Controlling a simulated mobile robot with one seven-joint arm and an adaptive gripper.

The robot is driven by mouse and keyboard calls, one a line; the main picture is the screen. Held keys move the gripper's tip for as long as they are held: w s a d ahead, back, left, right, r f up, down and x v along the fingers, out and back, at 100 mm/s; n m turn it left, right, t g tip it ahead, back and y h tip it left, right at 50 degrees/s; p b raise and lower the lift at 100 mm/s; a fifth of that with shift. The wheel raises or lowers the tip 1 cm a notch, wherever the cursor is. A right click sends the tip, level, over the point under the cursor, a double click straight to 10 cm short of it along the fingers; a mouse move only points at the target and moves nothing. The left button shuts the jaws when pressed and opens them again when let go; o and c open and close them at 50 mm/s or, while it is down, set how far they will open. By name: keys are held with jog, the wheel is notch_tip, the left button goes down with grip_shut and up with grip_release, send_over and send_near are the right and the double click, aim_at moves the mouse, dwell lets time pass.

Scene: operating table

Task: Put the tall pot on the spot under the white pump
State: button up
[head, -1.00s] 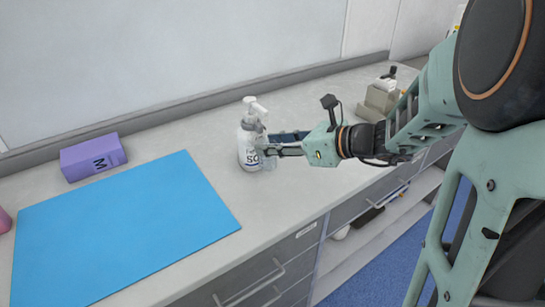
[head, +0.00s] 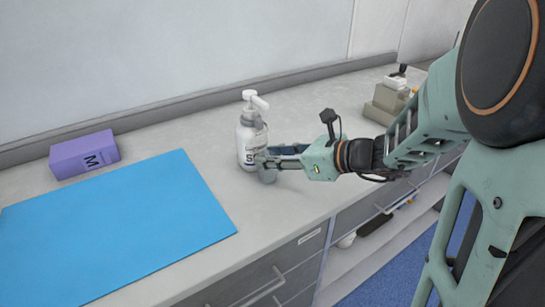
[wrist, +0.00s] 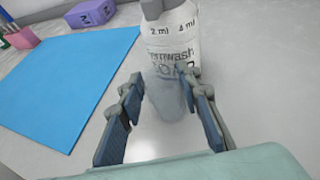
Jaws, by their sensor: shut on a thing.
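The tall pot looks like a see-through, greyish vessel (wrist: 168,98). It stands roughly upright between the fingers of my gripper (wrist: 163,112), which is shut on it. In the head view the pot (head: 267,174) shows at the tips of my gripper (head: 268,161), just in front of the soap bottle (head: 245,140). The white pump (head: 254,98) tops that bottle, and its nozzle points right, roughly above the pot. The bottle (wrist: 172,45) is behind the pot in the wrist view, its pump cut off. I cannot tell whether the pot touches the counter.
A blue mat (head: 120,225) lies on the counter to the left, with a purple box (head: 85,154) behind it. Grey stepped blocks (head: 388,102) stand at the back right. The counter's front edge is close below my gripper.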

jog(key=o, duration=1.2)
jog(key=shift+f, duration=0.1)
jog(key=shift+c, duration=0.2)
jog(key=shift+d+r, duration=0.1)
jog(key=shift+r, duration=0.15)
jog(key=p+v, duration=0.2)
jog(key=v, duration=0.9)
jog(key=shift+s+d, duration=0.2)
jog(key=shift+d, duration=0.1)
